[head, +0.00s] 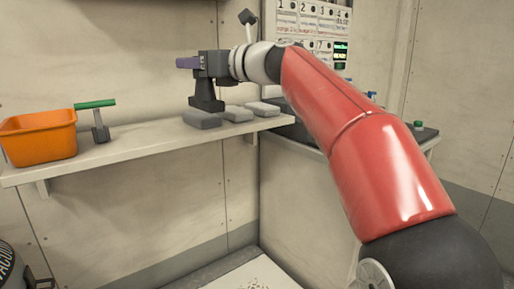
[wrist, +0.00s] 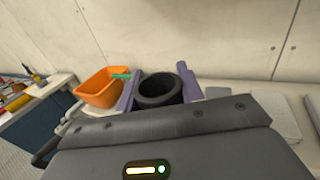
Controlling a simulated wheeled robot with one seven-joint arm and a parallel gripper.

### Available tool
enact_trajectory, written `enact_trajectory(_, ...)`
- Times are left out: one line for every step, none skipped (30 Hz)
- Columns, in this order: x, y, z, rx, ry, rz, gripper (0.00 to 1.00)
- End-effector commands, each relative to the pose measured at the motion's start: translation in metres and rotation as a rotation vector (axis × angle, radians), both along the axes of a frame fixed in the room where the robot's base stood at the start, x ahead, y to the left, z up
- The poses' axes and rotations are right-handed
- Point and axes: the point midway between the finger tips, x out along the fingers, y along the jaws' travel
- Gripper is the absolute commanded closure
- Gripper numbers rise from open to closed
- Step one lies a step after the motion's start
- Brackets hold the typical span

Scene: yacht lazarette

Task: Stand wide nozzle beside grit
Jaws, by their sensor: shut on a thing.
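Several grey blocks, probably the grit, lie on the shelf: a left one (head: 201,118), a middle one (head: 238,114) and a right one (head: 263,109).
An orange bin (head: 38,138) stands at the shelf's left end. A green-handled tool (head: 99,120) stands beside it. The shelf (head: 150,143) is clear between that tool and the blocks. A wall chart (head: 312,22) hangs behind my arm.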

Motion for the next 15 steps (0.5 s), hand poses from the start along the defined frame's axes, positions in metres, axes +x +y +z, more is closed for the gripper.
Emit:
enact_trajectory(0.0, -0.004, -0.007, 0.0, 0.004, -0.003, 0.98)
enact_trajectory(0.0, -0.006, -0.011, -0.001, 0.003, -0.004, 0.98)
enact_trajectory(-0.001, -0.008, -0.016, -0.001, 0.003, -0.005, 0.98)
enact_trajectory(-0.001, -0.01, -0.02, 0.001, 0.003, -0.006, 0.98)
enact_trajectory(-0.001, -0.012, -0.025, 0.0, 0.004, -0.007, 0.98)
enact_trajectory(-0.002, -0.014, -0.031, -0.001, 0.003, -0.009, 0.98)
enact_trajectory(-0.002, -0.018, -0.039, -0.001, 0.005, -0.01, 0.98)
enact_trajectory(-0.003, -0.021, -0.046, -0.002, 0.005, -0.011, 0.98)
enact_trajectory(-0.004, -0.025, -0.055, 0.0, 0.006, -0.013, 0.98)
enact_trajectory(-0.004, -0.029, -0.064, 0.0, 0.006, -0.015, 0.98)
enact_trajectory(-0.005, -0.033, -0.076, 0.0, 0.008, -0.016, 0.98)
enact_trajectory(-0.006, -0.04, -0.089, 0.0, 0.009, -0.021, 0.98)
enact_trajectory(-0.007, -0.045, -0.103, 0.0, 0.01, -0.022, 0.98)
enact_trajectory(-0.008, -0.051, -0.115, 0.001, 0.01, -0.024, 0.98)
enact_trajectory(-0.009, -0.059, -0.134, 0.002, 0.012, -0.028, 0.98)
